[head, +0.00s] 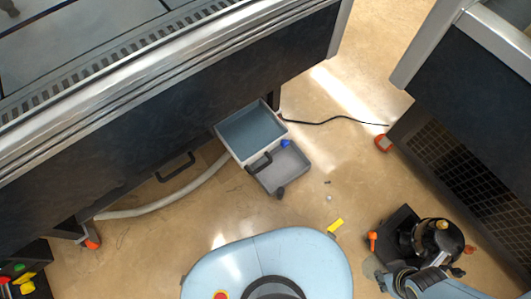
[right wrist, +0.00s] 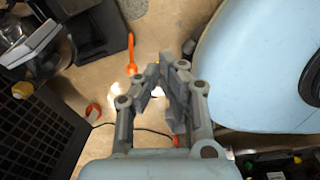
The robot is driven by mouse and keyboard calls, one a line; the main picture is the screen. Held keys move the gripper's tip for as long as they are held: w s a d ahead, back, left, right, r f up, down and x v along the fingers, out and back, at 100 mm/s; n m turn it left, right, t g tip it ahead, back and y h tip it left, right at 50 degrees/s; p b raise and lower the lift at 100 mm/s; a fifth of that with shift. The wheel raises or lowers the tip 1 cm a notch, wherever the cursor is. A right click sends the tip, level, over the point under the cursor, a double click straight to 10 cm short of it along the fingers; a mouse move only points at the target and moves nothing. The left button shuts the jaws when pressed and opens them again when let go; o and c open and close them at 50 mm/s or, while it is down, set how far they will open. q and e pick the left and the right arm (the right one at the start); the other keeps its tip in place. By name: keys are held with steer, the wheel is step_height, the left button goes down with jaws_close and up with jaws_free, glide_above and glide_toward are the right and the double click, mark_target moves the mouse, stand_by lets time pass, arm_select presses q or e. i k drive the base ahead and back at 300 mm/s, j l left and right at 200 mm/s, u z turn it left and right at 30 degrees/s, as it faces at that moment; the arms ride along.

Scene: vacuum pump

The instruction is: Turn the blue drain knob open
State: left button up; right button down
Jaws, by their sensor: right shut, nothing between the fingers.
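A small bright blue piece (head: 286,143), which looks like the drain knob, sits at the upper rim of a low grey tray (head: 297,176) in the head view. It is too small to tell how it is turned. My right gripper (right wrist: 161,78) is shut and empty in the right wrist view, well away from the blue piece. In the head view my right arm is at the lower right, beside the black pump (head: 425,238). The pump is partly in the right wrist view too, at the upper left. My left gripper is in neither view.
A blue-grey open bin (head: 250,132) adjoins the grey tray, below the long dark machine (head: 180,130). A pale hose (head: 165,206) and a black cable (head: 340,119) lie on the floor. An orange handle (head: 372,238) stands by the pump. A yellow piece (head: 335,225) lies on open floor.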

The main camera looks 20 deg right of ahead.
mark_target(284, 144)
steer(key=z, duration=0.75)
